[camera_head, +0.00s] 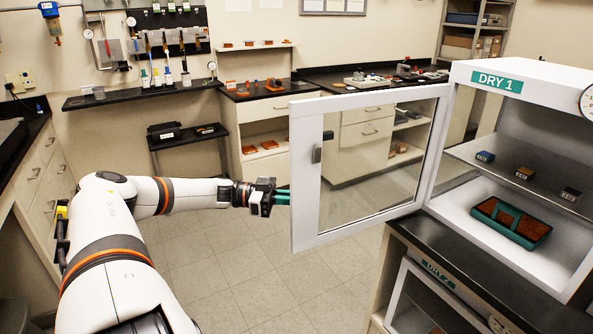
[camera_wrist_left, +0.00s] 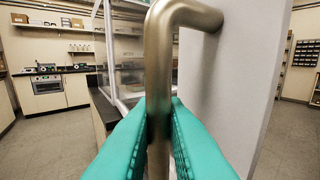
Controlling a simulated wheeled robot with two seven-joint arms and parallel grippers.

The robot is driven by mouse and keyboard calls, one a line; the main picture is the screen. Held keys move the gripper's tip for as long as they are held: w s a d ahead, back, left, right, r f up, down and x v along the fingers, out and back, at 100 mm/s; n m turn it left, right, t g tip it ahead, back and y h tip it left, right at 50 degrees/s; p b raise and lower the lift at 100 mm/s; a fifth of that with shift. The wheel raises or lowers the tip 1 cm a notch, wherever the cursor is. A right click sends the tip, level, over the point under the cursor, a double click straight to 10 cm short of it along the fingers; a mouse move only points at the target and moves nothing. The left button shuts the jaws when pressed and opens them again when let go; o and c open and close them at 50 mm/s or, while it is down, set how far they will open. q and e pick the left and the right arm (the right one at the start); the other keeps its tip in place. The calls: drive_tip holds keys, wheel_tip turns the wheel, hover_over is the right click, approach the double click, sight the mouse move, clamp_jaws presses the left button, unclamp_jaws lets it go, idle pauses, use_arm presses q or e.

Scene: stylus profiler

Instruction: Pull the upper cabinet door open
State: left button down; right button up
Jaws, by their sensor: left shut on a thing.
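The upper cabinet (camera_head: 535,78), labelled DRY 1, stands at the right with its white-framed glass door (camera_head: 305,190) swung wide open to the left. My left gripper (camera_head: 283,196) reaches in from the left at the door's free edge. In the left wrist view, its teal fingers (camera_wrist_left: 158,125) are shut on the metal door handle (camera_wrist_left: 158,70), one finger on each side of the bar. The handle is hidden behind the door frame in the head view. My right gripper is not in view.
Inside the cabinet, small dark blocks sit on the shelf (camera_head: 470,150) and a teal tray (camera_head: 512,222) lies on its floor. A lower cabinet (camera_head: 430,300) with its own door is below. The floor (camera_head: 260,270) left of the open door is clear. Benches line the back wall.

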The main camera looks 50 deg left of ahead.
use_arm(q)
drive_tip(key=c, duration=1.5)
unclamp_jaws()
drive_tip(key=shift+w+d, duration=0.15)
drive_tip(key=shift+w, duration=0.05)
drive_tip(key=p+v, duration=0.1)
drive_tip(key=v, duration=1.1)
